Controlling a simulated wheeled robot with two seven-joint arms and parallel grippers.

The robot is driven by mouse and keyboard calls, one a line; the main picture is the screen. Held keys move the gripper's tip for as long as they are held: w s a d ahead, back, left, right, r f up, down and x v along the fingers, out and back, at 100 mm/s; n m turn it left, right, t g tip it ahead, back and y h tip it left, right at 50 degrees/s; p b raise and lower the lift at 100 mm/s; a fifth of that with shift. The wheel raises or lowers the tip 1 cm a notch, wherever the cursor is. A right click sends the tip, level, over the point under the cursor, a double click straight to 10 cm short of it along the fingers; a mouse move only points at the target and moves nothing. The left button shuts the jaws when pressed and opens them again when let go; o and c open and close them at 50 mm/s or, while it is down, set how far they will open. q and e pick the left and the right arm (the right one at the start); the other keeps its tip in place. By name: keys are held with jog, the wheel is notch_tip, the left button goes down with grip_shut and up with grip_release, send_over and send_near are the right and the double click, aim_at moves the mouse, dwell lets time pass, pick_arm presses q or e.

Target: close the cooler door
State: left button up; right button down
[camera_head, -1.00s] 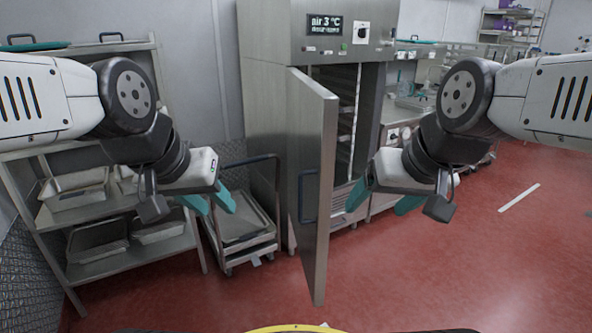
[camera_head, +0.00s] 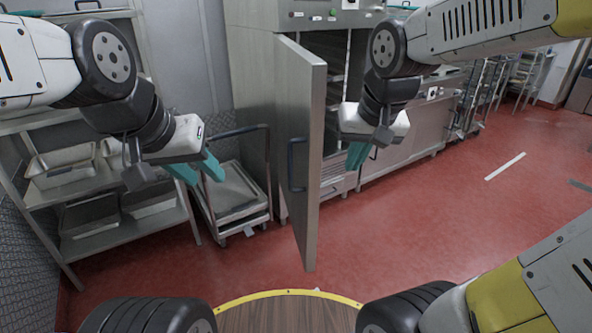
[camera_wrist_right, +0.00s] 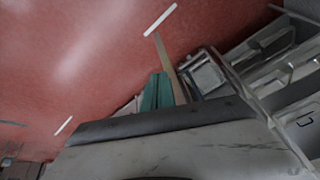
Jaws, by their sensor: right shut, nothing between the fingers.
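The cooler (camera_head: 250,85) is a tall steel cabinet at the upper middle of the head view. Its door (camera_head: 312,160) stands open, swung out towards me and seen nearly edge-on. A dark blue handle (camera_head: 292,165) is on the door's left face. My right gripper (camera_head: 357,155) is shut and empty, to the right of the door on its inner side, with a gap showing between them. Its teal fingers (camera_wrist_right: 157,92) are together in the right wrist view, beside a narrow strip that appears to be the door's edge. My left gripper (camera_head: 198,170) is open and empty, left of the door.
A low cart (camera_head: 262,215) stands left of the door. A steel shelf (camera_head: 130,232) with several trays is at the far left. Counters (camera_head: 415,140) run along the wall right of the cooler. The red floor (camera_head: 440,225) is clear at the right.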

jog(key=w+a+f+h, duration=0.2)
jog(key=w+a+f, duration=0.1)
jog(key=w, duration=0.2)
jog(key=w+a+f+h, duration=0.1)
jog(key=w+a+f, duration=0.1)
jog(key=w+f, duration=0.25)
jog(key=t+h, duration=0.1)
jog(key=h, duration=0.2)
send_near(305, 188)
jog(key=shift+n, duration=0.4)
jog(key=x, duration=0.5)
jog(key=shift+w+f, duration=0.1)
jog(key=shift+f, duration=0.15)
jog(key=shift+d, duration=0.15)
